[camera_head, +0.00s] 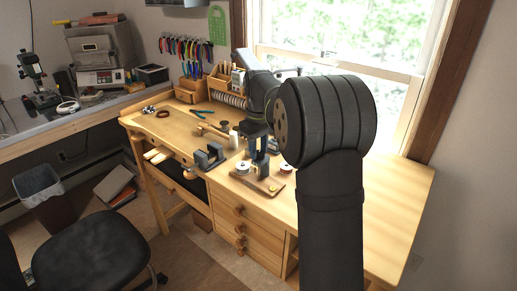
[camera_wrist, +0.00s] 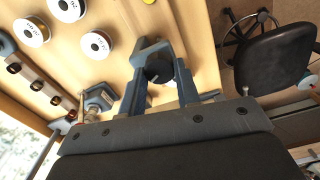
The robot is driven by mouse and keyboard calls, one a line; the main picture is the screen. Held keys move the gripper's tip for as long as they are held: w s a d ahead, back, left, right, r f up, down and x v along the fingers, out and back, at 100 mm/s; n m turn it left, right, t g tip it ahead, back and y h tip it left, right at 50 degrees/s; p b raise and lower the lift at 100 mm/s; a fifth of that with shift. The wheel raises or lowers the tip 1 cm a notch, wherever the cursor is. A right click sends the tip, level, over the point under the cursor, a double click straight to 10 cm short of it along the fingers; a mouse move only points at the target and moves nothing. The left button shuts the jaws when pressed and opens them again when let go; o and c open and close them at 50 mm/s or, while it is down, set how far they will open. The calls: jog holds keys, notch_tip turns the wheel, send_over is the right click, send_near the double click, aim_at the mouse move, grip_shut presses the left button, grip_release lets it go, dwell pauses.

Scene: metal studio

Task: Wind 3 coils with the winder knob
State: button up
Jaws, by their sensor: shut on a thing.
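My gripper (camera_head: 258,158) reaches down over the front middle of the wooden bench in the head view. In the wrist view its two blue-grey fingers (camera_wrist: 160,82) are shut on a dark round knob (camera_wrist: 160,67), which I take to be the winder knob. A blue-grey bracket-like part lies just beyond the knob; fingers and winder are hard to tell apart there. In the head view the arm and gripper hide the knob. Pale-rimmed spools stand nearby: one to the left (camera_head: 243,167) and one to the right (camera_head: 285,169) of my gripper. Wound coils cannot be made out.
A dark grey stand (camera_head: 209,156) is left of my gripper. A small wooden board (camera_head: 268,190) lies at the bench front. Pliers (camera_head: 172,114) and a brown ring (camera_head: 163,114) lie farther back. The bench's right end (camera_head: 400,200) is clear.

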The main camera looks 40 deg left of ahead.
aim_at(259, 152)
jog(key=m, duration=0.7)
jog(key=shift+w, duration=0.1)
dwell(0.5)
jog(key=o, duration=1)
notch_tip(259, 152, up, 18)
jog(key=shift+f, duration=0.25)
notch_tip(259, 152, down, 18)
jog(key=shift+r, duration=0.25)
dwell(0.6)
